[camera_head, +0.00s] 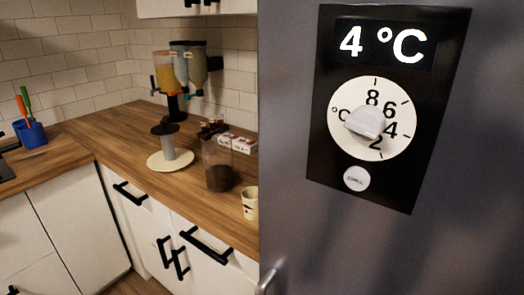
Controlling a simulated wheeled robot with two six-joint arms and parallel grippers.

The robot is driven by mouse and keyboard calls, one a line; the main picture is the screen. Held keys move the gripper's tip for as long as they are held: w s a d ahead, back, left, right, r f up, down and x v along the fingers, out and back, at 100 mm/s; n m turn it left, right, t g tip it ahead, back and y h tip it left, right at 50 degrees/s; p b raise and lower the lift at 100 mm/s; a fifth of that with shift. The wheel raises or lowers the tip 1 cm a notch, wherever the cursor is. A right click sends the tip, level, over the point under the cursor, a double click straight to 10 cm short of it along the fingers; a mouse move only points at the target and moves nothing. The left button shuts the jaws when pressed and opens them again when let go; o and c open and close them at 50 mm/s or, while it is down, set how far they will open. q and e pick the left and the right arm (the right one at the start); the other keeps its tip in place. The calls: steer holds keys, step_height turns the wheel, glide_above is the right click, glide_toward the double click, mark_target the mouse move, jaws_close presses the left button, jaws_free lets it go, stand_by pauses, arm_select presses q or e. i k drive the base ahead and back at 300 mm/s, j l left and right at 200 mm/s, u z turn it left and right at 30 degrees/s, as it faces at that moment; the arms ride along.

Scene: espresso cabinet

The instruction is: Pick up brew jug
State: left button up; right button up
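A clear, tall container with dark brown contents (219,178) stands upright on the wooden counter (120,150), left of the fridge. It looks like the brew jug, though its handle and lid cannot be made out clearly. Dark items show just behind its top. Neither of my grippers is in view, and nothing is seen touching the container.
A grey fridge (420,250) with a dial panel fills the right side. A pale cup (250,205) stands right of the container. A white round-based stand (160,162), dispensers (190,65), small boxes (243,145) and a blue utensil holder (33,134) are also on the counter.

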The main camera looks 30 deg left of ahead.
mark_target(217, 145)
steer(key=u, duration=1.2)
